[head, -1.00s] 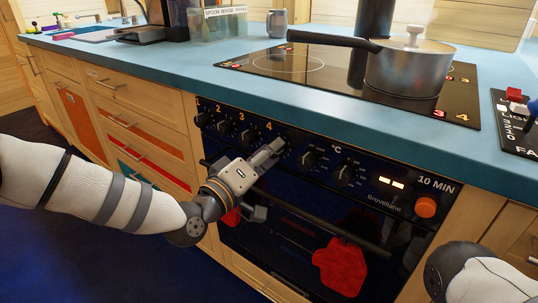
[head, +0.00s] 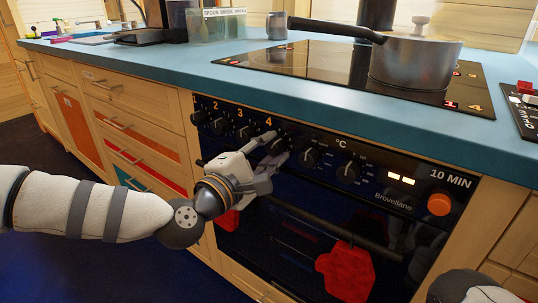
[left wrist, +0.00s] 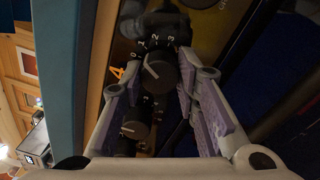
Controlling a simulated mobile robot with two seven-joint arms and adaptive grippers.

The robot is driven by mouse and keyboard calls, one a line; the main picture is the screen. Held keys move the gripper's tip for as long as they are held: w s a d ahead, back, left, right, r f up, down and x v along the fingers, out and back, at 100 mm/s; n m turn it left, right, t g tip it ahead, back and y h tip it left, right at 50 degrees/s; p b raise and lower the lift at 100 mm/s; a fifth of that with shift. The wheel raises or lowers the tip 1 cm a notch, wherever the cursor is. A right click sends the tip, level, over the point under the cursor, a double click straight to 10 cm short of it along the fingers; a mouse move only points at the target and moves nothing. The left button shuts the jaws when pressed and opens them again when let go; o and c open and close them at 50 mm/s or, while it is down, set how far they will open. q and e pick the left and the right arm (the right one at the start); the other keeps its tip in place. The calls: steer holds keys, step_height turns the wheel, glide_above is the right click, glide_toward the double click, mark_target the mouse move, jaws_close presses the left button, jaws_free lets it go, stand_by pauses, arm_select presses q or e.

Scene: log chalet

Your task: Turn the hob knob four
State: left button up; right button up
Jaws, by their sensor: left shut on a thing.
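The hob knob four, a black round knob with a white line, sits on the dark oven panel below an orange 4. It shows clearly in the left wrist view (left wrist: 163,73), between the fingers, with a small white dial scale of numerals around it. The white line slants toward the low numerals; its exact setting is hard to read. My left gripper (head: 278,146) is shut on this knob and hides most of it in the head view. A part of my right arm shows at the bottom right of the head view; its gripper is out of view.
Knob three (head: 244,132) is close on the left, and an oven knob (head: 309,158) is close on the right. The oven handle bar (head: 330,228) runs below with red oven gloves (head: 345,270). A steel pan (head: 415,62) stands on the hob above.

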arm_select(q)
steer(key=n+b, duration=0.1)
steer(key=n, duration=0.2)
steer(key=shift+f+b, duration=0.15)
steer(key=shift+b, duration=0.15)
steer(key=shift+n+b, duration=0.55)
steer(key=shift+n, duration=0.85)
steer(key=o, duration=1.2)
steer(key=shift+c, duration=0.2)
steer(key=v, duration=1.2)
steer(key=shift+r, duration=0.2)
